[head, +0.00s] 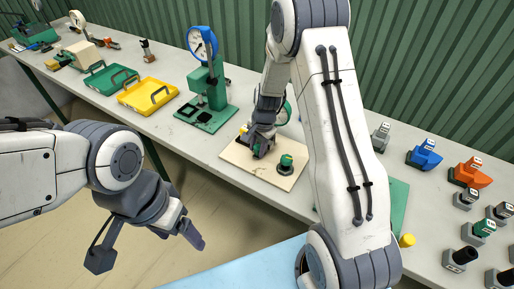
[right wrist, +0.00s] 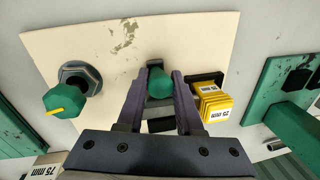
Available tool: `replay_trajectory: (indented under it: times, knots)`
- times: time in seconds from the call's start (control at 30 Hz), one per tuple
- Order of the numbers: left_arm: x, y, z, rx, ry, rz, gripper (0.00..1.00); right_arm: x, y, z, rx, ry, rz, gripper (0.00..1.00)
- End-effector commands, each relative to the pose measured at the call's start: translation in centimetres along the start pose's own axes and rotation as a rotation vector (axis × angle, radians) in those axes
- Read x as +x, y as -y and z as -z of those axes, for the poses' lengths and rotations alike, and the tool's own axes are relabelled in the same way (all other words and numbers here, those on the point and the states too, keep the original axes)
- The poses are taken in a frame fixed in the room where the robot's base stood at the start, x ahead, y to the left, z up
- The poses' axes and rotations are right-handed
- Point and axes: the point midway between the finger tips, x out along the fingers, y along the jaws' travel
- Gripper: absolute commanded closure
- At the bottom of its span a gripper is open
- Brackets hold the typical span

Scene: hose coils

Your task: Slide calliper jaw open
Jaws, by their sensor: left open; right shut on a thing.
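A cream board (head: 233,152) lies on the bench and also fills much of the right wrist view (right wrist: 120,30). My right gripper (head: 262,147) is low over it. In the right wrist view the gripper (right wrist: 160,80) is shut on a small green grip (right wrist: 160,84), which sits between its fingers. I cannot tell how far any calliper jaw is open, as my fingers hide much of it. A yellow block marked 75 mm (right wrist: 214,108) stands right beside the fingers. A green knob with a yellow pointer (right wrist: 62,102) stands to the left. My left gripper (head: 189,230) is open and empty, off the bench front.
A green dial gauge stand (head: 208,100) is left of the board. Yellow (head: 148,96) and green (head: 110,79) trays lie further left. Several small blocks, including a blue one (head: 425,155) and an orange one (head: 469,173), stand right. My right arm hides part of the bench.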

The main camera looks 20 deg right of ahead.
Motion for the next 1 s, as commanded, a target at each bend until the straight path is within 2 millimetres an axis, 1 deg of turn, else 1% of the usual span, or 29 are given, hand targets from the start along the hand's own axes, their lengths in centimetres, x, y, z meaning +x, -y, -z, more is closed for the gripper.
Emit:
replay_trajectory:
  times: [0.27,0.37,0.53,0.8,0.83,0.9,1.0]
  knots:
    - [0.0,0.0,0.0,0.0,0.0,0.0,0.23,0.0,-0.1,-0.1,0.001,0.002,-0.003,1.0]
    - [-0.1,0.0,0.0,0.0,0.0,0.0,0.23,-0.1,-0.2,-0.9,-0.001,0.004,-0.004,1.0]
    - [-0.2,0.0,0.0,0.0,0.0,0.0,0.23,-0.1,-0.6,-3.4,-0.002,0.005,-0.005,1.0]
    - [-0.2,0.0,0.0,0.0,0.0,0.0,0.23,-0.1,-0.7,-3.7,-0.001,0.007,-0.008,1.0]
    - [-0.2,0.0,0.0,0.0,0.0,0.0,0.23,-0.1,-0.7,-3.7,-0.002,0.007,-0.008,0.57]
    - [-0.2,0.0,0.0,0.0,0.0,0.0,0.23,-0.1,-0.7,-3.7,-0.002,0.007,-0.008,0.35]
    - [-0.2,0.0,0.0,0.0,0.0,0.0,0.23,-0.1,-0.7,-3.6,-0.001,0.005,-0.005,0.35]
